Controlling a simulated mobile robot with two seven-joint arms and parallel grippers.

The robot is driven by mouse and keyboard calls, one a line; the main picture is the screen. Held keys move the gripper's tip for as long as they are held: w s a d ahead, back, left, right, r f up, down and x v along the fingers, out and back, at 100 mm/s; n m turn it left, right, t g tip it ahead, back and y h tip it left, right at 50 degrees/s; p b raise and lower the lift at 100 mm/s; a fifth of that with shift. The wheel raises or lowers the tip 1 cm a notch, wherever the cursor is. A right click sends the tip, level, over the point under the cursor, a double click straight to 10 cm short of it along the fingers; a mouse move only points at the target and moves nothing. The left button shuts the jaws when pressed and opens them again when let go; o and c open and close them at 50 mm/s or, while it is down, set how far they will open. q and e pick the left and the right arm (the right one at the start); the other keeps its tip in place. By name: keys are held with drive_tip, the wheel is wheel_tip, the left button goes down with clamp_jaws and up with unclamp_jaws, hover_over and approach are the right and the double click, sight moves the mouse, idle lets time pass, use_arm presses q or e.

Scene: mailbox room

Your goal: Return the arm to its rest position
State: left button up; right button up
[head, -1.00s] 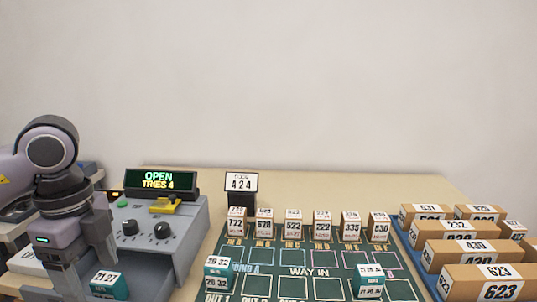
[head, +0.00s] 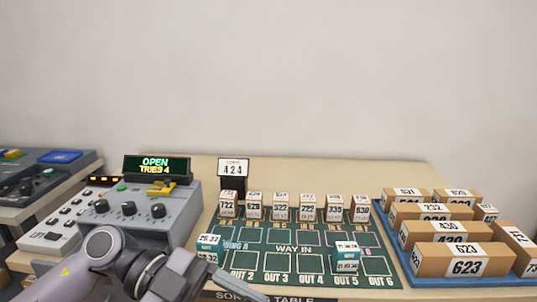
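My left arm comes in from the bottom left, folded low in front of the grey console (head: 180,215). Its gripper (head: 225,288) points to the right near the bottom edge, partly cut off by the frame. I cannot tell whether its fingers are open or shut, and I see nothing clearly held. My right arm and gripper are not in view.
The console display (head: 155,167) reads OPEN, TRIES 4. The green sorting mat (head: 290,283) carries a row of numbered boxes and two teal-labelled blocks (head: 208,248) (head: 345,258). A blue tray (head: 405,275) of brown parcels stands right.

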use_arm(q)
drive_tip(key=w+r+n+t+h+p, duration=0.1)
drive_tip(key=w+r+n+t+h, duration=0.25)
drive_tip(key=n+t+h, duration=0.4)
drive_tip(key=w+a+f+n+t+y+p, duration=0.1)
drive_tip(key=w+a+f+n+t+y, duration=0.2)
drive_tip(key=f+n+t+y, duration=0.4)
drive_tip(key=w+a+f+n+t+y, duration=0.2)
drive_tip(key=a+f+n+t+y, duration=0.15)
drive_tip(key=n+t, duration=0.35)
drive_tip(key=s+a+f+n+g+y, duration=0.1)
drive_tip(key=s+a+f+g+y, duration=0.1)
drive_tip(key=f, duration=0.5)
drive_tip(key=s+a+f+n+g+y, duration=0.1)
drive_tip(key=s+a+f+g+y, duration=0.1)
drive_tip(key=s+a+f+y, duration=0.2)
drive_tip(key=s+a+f+n+g+y+p, duration=0.1)
drive_tip(key=s+a+f+g+y, duration=0.1)
drive_tip(key=s+f, duration=0.5)
wheel_tip(320, 180, down, 5)
drive_tip(key=shift+s+a+r+y, duration=0.2)
drive_tip(key=shift+s+a+y, duration=0.2)
drive_tip(key=shift+a, duration=0.15)
